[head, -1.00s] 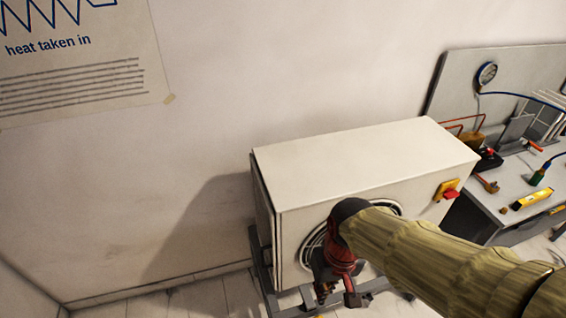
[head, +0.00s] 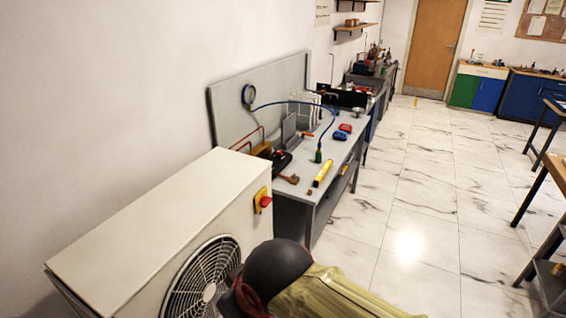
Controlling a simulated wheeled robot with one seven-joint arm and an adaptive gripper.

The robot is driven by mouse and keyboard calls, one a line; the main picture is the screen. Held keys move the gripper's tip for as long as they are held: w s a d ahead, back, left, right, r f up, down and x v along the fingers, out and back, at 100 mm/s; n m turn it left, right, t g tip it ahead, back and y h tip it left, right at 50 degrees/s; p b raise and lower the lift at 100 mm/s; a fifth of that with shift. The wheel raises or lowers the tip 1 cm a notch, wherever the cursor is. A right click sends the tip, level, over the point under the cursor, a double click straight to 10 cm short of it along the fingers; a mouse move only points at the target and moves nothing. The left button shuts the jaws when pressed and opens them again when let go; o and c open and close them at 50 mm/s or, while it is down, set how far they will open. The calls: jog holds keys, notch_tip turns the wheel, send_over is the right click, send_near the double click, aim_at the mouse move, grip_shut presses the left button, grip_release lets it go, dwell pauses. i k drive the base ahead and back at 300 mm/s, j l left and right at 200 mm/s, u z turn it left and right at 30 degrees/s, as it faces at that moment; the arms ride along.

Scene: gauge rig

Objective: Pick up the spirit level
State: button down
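The spirit level (head: 323,173) is a yellow bar lying near the front edge of the grey workbench (head: 340,150), towards its near end. Nothing covers it. My arm, in an olive-yellow sleeve with a dark joint, enters at the bottom middle, in front of the white fan unit. My gripper is below the picture or hidden behind the arm, so its fingers do not show. The arm is well apart from the spirit level.
The white fan unit (head: 150,220) with a red-and-yellow switch (head: 263,201) stands left, before the bench. A hammer (head: 289,179), a green-handled tool (head: 318,156) and a blue hose (head: 290,102) are near the level. The tiled floor (head: 420,210) on the right is clear.

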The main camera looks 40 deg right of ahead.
aim_at(317, 182)
jog(key=z, duration=1.8)
jog(key=i+z, duration=0.25)
jog(key=z, duration=0.2)
jog(key=i+j+z, duration=0.2)
jog(key=z, duration=0.2)
jog(key=i+j+z, duration=0.15)
jog(key=i+j, duration=0.55)
jog(key=i+j+z, duration=0.2)
jog(key=i+j, duration=0.45)
jog(key=j, duration=0.1)
